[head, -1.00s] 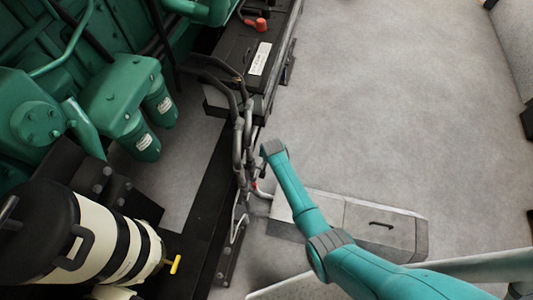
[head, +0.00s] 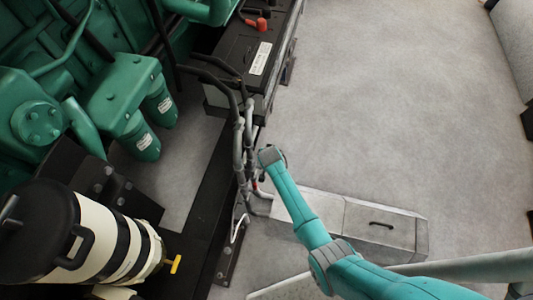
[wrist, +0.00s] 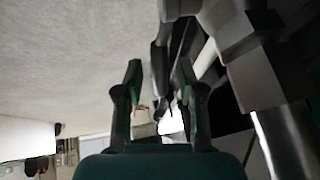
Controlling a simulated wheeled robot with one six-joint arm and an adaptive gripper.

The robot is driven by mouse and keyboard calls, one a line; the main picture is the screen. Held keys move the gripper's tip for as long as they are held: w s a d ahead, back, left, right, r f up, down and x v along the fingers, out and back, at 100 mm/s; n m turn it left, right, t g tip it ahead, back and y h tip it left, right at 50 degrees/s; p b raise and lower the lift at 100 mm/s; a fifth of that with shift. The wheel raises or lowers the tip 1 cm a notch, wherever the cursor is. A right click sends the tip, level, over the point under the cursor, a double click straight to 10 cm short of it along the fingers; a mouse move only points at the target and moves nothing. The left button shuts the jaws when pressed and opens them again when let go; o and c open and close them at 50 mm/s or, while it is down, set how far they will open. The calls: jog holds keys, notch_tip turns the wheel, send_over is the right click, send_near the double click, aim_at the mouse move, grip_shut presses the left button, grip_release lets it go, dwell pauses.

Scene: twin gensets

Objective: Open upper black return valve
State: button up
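My gripper (wrist: 158,67) is open in the wrist view, with its two dark green fingers apart. A dark upright part (wrist: 160,85) shows between and beyond the fingertips; I cannot tell whether it is the upper black return valve or a hose. No gap or contact can be judged there. In the head view my arm reaches a bundle of grey and black hoses (head: 240,135) beside the engine frame. My wrist hides part of this bundle, and the fingers do not show clearly. No valve handle can be picked out with certainty.
A green engine with filters (head: 146,146) stands at left. A cream cylinder with black bands (head: 90,240) and a yellow handle (head: 174,264) is at lower left. A black battery box (head: 245,55) is above the hoses. A grey floor box (head: 385,222) lies below right. Open floor (head: 400,100) is at right.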

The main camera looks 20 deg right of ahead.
jog(key=shift+r, duration=0.1)
jog(key=v, duration=1.2)
dwell(0.4)
jog(key=w+d+f+n+y, duration=0.1)
jog(key=w+d+f+y, duration=0.15)
jog(key=d+y, duration=0.3)
jog(key=shift+w+d+x, duration=0.1)
jog(key=shift+w+x, duration=0.05)
jog(key=shift+x, duration=1.6)
jog(key=shift+w+d+x, duration=0.1)
jog(key=shift+d+x, duration=0.05)
jog(key=shift+x, duration=1.6)
jog(key=shift+w+d+x, duration=0.1)
jog(key=shift+w+x, duration=0.05)
jog(key=shift+x, duration=1.6)
jog(key=shift+r, duration=0.1)
grip_shut()
